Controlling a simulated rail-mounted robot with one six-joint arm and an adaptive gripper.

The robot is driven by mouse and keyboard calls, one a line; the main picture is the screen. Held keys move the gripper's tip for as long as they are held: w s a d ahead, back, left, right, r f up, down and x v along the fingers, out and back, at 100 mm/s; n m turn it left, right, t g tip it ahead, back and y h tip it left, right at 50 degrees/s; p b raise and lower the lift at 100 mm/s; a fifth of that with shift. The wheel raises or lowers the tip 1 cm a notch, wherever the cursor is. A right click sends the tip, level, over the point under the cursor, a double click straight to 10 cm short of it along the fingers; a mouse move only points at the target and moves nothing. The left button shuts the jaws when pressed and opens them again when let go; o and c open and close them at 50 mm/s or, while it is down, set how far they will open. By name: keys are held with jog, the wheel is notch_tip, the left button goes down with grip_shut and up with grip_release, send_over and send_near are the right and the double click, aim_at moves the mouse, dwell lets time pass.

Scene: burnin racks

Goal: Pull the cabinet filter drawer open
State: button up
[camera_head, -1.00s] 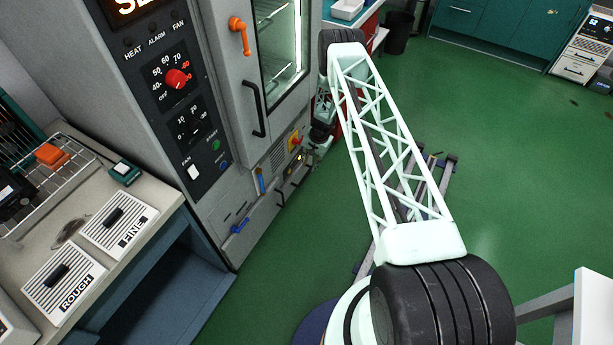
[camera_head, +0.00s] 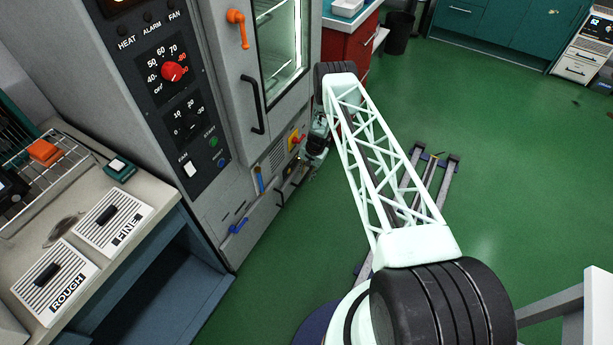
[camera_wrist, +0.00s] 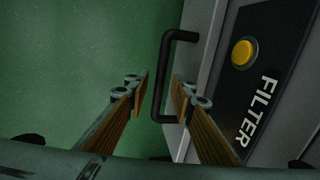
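In the wrist view the filter drawer front is grey, with a black plate (camera_wrist: 262,75) reading FILTER and a yellow button (camera_wrist: 243,53). A black bar handle (camera_wrist: 161,85) stands out from its edge. My gripper (camera_wrist: 162,97) is open, its two ribbed fingers to either side of the handle bar in the picture. Gaps show on both sides, and I see no contact. In the head view my gripper end (camera_head: 301,167) is small, low against the cabinet front, and partly hides the drawer there.
The grey cabinet (camera_head: 240,195) carries a blue lever (camera_head: 238,226), an orange latch (camera_head: 237,28) and a black door handle (camera_head: 253,104). A bench (camera_head: 150,192) with ROUGH and FINE units stands at left. Green floor is open to the right of the cabinet.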

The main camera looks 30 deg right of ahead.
jog(key=shift+f, duration=0.1)
jog(key=shift+c, duration=0.7)
grip_shut()
